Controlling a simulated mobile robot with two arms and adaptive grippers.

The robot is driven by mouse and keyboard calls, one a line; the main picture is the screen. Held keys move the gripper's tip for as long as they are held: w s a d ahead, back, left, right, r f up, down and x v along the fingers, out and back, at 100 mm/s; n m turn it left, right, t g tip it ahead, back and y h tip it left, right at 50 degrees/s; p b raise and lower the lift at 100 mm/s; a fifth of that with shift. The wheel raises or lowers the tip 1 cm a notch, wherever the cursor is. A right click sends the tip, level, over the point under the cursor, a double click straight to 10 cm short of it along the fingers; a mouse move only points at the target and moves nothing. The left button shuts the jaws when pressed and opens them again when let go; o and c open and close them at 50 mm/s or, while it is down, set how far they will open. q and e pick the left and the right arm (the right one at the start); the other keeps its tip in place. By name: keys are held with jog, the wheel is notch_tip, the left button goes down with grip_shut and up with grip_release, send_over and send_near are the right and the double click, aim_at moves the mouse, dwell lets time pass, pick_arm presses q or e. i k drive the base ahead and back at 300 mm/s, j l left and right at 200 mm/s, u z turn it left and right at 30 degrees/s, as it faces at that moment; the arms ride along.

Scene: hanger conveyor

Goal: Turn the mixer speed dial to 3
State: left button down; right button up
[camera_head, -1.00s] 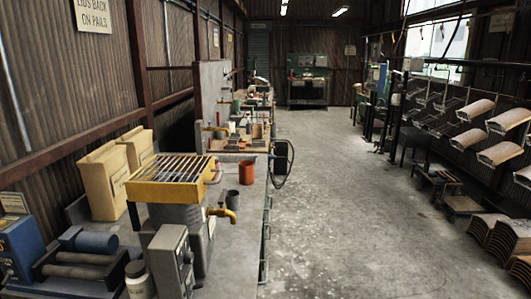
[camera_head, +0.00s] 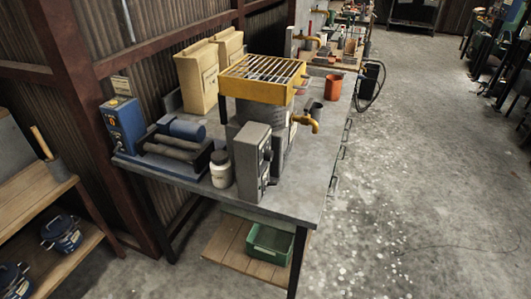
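A grey control box (camera_head: 247,165) stands upright near the front edge of the grey workbench (camera_head: 308,195). Small dark knobs (camera_head: 267,156) show on its right-hand face. The number setting is too small to read. Right behind the box is a grey cylindrical tank (camera_head: 280,140) with a yellow grated top (camera_head: 262,82) and a yellow spout (camera_head: 306,121). I cannot tell for sure which knob is the mixer speed dial. Neither of my grippers is in view.
Left of the box are a white jar (camera_head: 221,170), a roller unit (camera_head: 178,148) and a blue box (camera_head: 123,126). Tan sacks (camera_head: 197,78) stand behind. An orange bucket (camera_head: 333,89) is on the bench. A green bin (camera_head: 271,243) sits below. The concrete floor (camera_head: 420,180) at right is clear.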

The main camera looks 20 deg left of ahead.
aim_at(268, 155)
jog(key=u, duration=1.45)
jog(key=i+l+u, duration=0.1)
jog(key=l+u, duration=1.25)
jog(key=l, duration=0.2)
jog(key=k+l+u, duration=0.15)
jog(key=l+u, duration=0.35)
